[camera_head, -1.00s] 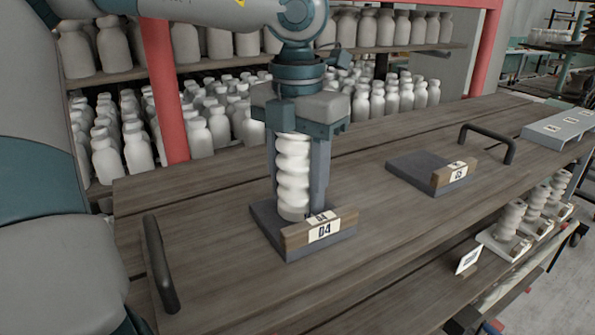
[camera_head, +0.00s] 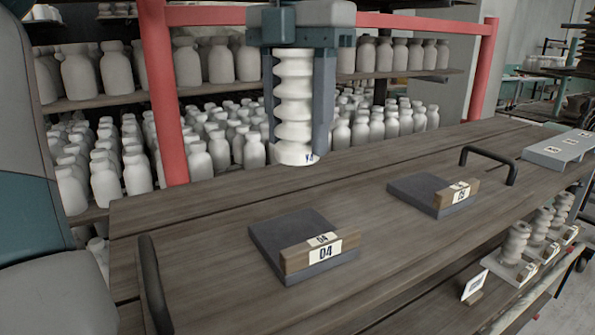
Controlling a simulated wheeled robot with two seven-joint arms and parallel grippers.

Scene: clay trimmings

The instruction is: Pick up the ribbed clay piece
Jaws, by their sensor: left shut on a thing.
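The ribbed clay piece (camera_head: 294,105) is white, upright and held in the air between the two fingers of my left gripper (camera_head: 297,110). The gripper points down and is shut on the piece. A small label shows near the bottom of the piece. Below it, the dark tray marked 04 (camera_head: 277,232) lies on the wooden table and is empty. My right gripper is not in view.
A second dark tray (camera_head: 412,190) with a wooden label block lies empty to the right. Black handles (camera_head: 153,285) stand at both ends of the wooden table (camera_head: 205,260). Several ribbed pieces (camera_head: 516,242) stand on a lower ledge at right. Shelves of white bottles (camera_head: 105,180) stand behind.

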